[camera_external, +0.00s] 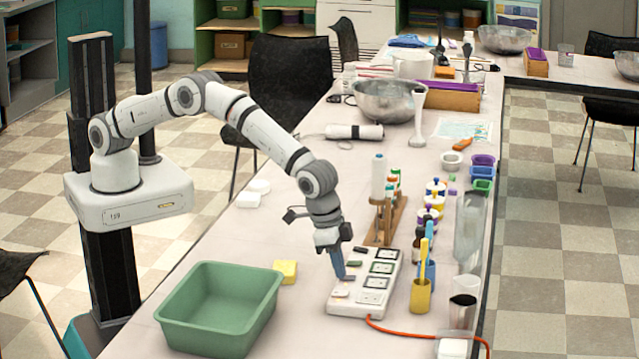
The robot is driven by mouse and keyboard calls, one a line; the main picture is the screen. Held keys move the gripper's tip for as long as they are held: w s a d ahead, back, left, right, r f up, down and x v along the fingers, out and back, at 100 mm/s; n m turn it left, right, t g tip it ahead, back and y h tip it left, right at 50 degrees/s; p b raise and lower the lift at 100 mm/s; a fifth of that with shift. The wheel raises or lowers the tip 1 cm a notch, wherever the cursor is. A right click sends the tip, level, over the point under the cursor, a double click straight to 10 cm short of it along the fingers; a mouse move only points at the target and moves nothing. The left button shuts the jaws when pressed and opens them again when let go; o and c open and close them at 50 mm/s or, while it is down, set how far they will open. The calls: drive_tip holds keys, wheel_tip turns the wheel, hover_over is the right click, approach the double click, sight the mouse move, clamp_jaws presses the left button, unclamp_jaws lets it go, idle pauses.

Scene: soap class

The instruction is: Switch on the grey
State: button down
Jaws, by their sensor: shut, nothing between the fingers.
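A white power strip (347,308) lies on the table, with several dark-framed sockets along its right side and small coloured switches along its left side. My gripper (341,274) points down over the strip's left side, its fingers shut and empty. The fingertips are at or just above the row of switches; I cannot tell whether they touch one. A small greyish switch (350,278) shows just right of the fingertips. The switches are too small to tell which are on, and the fingers may hide part of the row.
A green tub (195,337) and a yellow sponge (286,271) are left of the strip. A wooden rack (398,222) with bottles stands behind it. A yellow cup (420,298) stands at its right. An orange cord (420,333) runs right from its front.

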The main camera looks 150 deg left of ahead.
drive_tip(key=shift+w+a, duration=0.1)
drive_tip(key=shift+w+a+r+p, duration=0.3)
drive_tip(key=shift+w+a, duration=0.1)
drive_tip(key=shift+w, duration=0.05)
drive_tip(key=shift+r, duration=0.5)
drive_tip(key=p+v, duration=0.1)
drive_tip(key=v, duration=0.2)
drive_tip(key=shift+w+a+r+p, duration=0.1)
drive_tip(key=shift+r+p, duration=0.15)
drive_tip(key=shift+p, duration=0.15)
drive_tip(key=s+d+r+b, duration=0.1)
drive_tip(key=s+d+r, duration=0.2)
drive_tip(key=r, duration=0.5)
drive_tip(key=shift+s+r+b, duration=0.2)
drive_tip(key=shift+b, duration=0.2)
drive_tip(key=shift+d, duration=0.15)
